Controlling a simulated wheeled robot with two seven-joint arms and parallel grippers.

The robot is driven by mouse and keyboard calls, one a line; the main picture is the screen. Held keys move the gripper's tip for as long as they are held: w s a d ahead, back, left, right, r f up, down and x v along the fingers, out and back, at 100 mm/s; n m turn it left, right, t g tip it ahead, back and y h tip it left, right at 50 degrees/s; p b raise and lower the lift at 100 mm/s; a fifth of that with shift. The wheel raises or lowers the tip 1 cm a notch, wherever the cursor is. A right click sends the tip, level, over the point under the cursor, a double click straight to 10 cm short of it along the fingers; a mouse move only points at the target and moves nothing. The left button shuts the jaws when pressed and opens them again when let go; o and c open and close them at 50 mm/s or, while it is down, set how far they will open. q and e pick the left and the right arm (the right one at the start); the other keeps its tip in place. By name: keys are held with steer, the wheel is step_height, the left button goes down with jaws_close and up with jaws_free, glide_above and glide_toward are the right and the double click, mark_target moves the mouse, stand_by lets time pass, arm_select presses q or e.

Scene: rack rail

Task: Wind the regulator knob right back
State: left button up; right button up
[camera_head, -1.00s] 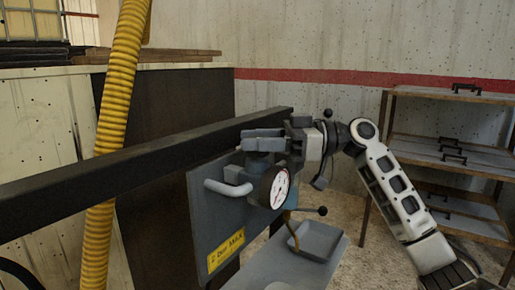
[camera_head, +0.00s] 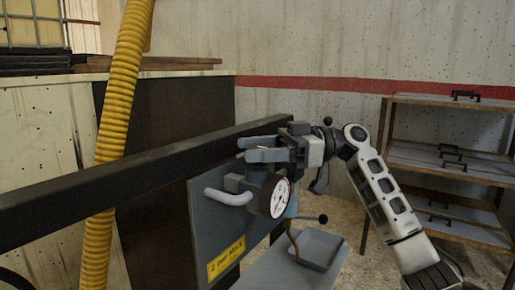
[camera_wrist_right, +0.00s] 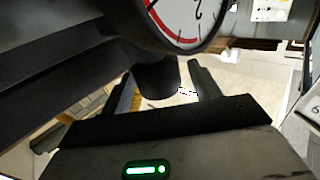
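The regulator is on a grey panel (camera_head: 212,232) with a yellow label. Its round white gauge (camera_head: 280,197) faces right, and the gauge also shows at the top of the right wrist view (camera_wrist_right: 185,12). The dark round knob (camera_wrist_right: 157,78) stands between the fingers of my right gripper in the right wrist view. A gap shows between the knob and the right-hand finger; contact on the left is unclear. In the head view my right gripper (camera_head: 264,149) is at the top of the regulator, fingers pointing left and apart. My left gripper is out of view.
A yellow hose (camera_head: 115,110) hangs at left. A shelf rack (camera_head: 450,155) stands at right.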

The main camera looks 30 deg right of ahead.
steer(key=v, duration=1.6)
steer(key=shift+w, duration=0.1)
